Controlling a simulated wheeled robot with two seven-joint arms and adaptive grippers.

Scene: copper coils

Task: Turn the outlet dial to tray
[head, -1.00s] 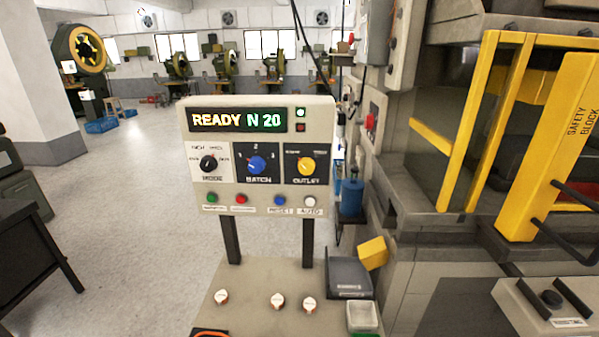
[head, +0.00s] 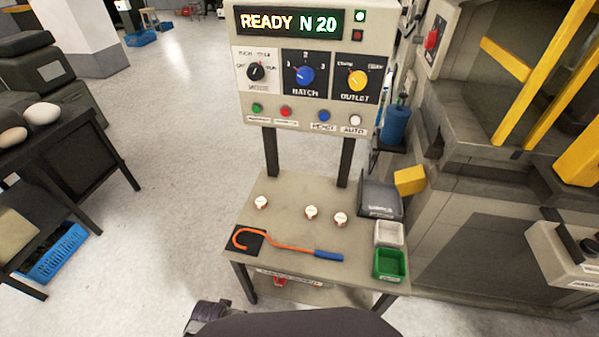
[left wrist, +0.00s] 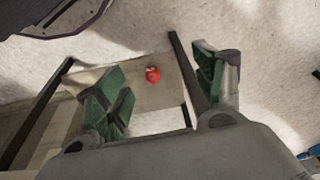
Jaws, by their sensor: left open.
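The outlet dial (head: 357,80) is a yellow knob at the right of the control panel (head: 297,111) in the head view. Two small labels stand above it, too blurred to read surely, and I cannot tell which one it points to. My left gripper (left wrist: 160,88) is open and empty in the left wrist view, its green-padded fingers wide apart. It is away from the panel, over the floor and a low shelf with a red object (left wrist: 152,74). My right gripper is not in view.
The blue batch dial (head: 305,75) and black mode dial (head: 256,72) sit left of the outlet dial, with push buttons below. Press machinery stands at right.

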